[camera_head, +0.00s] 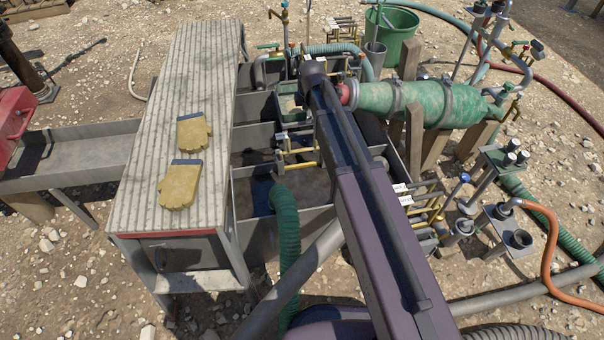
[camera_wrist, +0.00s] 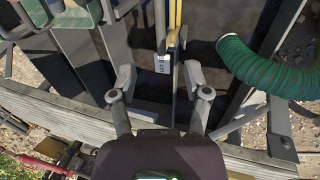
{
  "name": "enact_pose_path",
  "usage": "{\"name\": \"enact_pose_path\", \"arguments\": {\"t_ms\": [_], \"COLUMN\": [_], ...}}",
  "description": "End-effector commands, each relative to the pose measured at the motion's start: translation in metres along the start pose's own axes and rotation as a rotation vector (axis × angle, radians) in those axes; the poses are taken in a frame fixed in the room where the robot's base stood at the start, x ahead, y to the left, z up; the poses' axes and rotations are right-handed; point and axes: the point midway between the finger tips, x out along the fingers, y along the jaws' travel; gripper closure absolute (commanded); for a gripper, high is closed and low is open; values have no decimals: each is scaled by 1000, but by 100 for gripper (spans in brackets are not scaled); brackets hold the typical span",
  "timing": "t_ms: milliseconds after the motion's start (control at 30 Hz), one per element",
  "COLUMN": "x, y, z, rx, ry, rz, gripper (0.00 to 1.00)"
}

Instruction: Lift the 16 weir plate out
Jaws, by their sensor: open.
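In the wrist view my gripper (camera_wrist: 161,80) is open, with its two fingers spread on either side of a narrow upright plate (camera_wrist: 162,63) with a white label. The label's number is too small to read, so I cannot tell if this is the 16 weir plate. A yellow bar (camera_wrist: 175,22) rises beside it. I see no contact between the fingers and the plate. In the head view labelled plates with yellow handles (camera_head: 406,200) stand right of my arm, and another yellow-handled group (camera_head: 300,151) stands left of it. My gripper is hidden there.
A green ribbed hose (camera_wrist: 262,66) dips into the tank close right of the gripper; it also shows in the head view (camera_head: 286,225). A green box (camera_wrist: 68,14) is at upper left. A walkway (camera_head: 180,100) carries yellow gloves (camera_head: 180,185). A green cylinder (camera_head: 430,104) lies beyond my arm.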

Motion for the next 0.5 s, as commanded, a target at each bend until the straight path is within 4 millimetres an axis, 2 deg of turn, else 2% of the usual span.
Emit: {"name": "enact_pose_path", "arguments": {"t_ms": [500], "x": [42], "y": [-1], "z": [-1], "rx": [0], "ry": [0], "rz": [0], "gripper": [38]}}
